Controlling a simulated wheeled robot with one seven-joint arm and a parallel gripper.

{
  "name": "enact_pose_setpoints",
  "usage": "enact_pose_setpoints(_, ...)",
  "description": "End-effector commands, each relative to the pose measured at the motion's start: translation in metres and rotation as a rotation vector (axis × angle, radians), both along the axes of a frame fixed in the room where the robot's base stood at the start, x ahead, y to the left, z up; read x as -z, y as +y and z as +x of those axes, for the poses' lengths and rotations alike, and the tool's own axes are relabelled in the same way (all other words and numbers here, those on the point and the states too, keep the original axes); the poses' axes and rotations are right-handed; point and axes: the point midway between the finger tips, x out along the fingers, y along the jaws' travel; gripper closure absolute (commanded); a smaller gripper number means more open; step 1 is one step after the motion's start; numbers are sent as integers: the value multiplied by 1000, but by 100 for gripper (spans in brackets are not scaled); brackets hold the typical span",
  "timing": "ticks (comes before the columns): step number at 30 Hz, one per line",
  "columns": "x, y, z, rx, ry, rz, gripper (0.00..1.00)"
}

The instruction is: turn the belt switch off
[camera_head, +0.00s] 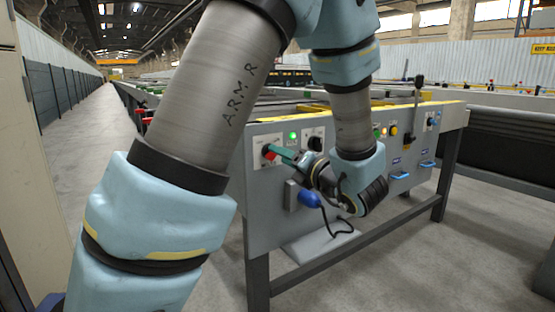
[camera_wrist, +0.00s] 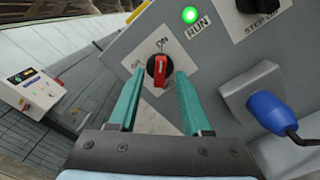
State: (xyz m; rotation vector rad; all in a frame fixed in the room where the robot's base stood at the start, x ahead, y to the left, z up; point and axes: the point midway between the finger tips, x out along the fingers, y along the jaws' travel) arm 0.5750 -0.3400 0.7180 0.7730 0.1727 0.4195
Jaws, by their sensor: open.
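The belt switch (camera_wrist: 158,69) is a red rotary handle on a black base, on a pale plate marked ON and OFF. In the wrist view its handle lies close to upright in the picture, in line with the ON mark. The green RUN lamp (camera_wrist: 189,15) beside it is lit. My gripper (camera_wrist: 158,82) is open, its two teal fingers on either side of the red handle with gaps showing. In the head view my gripper (camera_head: 277,153) is at the panel's left end, by the red switch handle (camera_head: 269,152).
A blue plug (camera_wrist: 268,112) with a black cable sits in a grey socket right of my gripper. A black STEP knob (camera_wrist: 262,3) is above it. The grey panel (camera_head: 262,205) also carries a yellow button (camera_head: 393,130), a tall black lever (camera_head: 416,100) and blue handles (camera_head: 427,164).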

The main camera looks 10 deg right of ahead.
Motion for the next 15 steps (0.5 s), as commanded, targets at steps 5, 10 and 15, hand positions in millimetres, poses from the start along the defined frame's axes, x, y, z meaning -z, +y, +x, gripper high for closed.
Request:
enact_pose_setpoints(5,1,8,17,-1,0,-1,51)
enact_pose_setpoints(10,0,10,22,0,1,-1,51)
enact_pose_setpoints(15,0,10,22,0,1,-1,51)
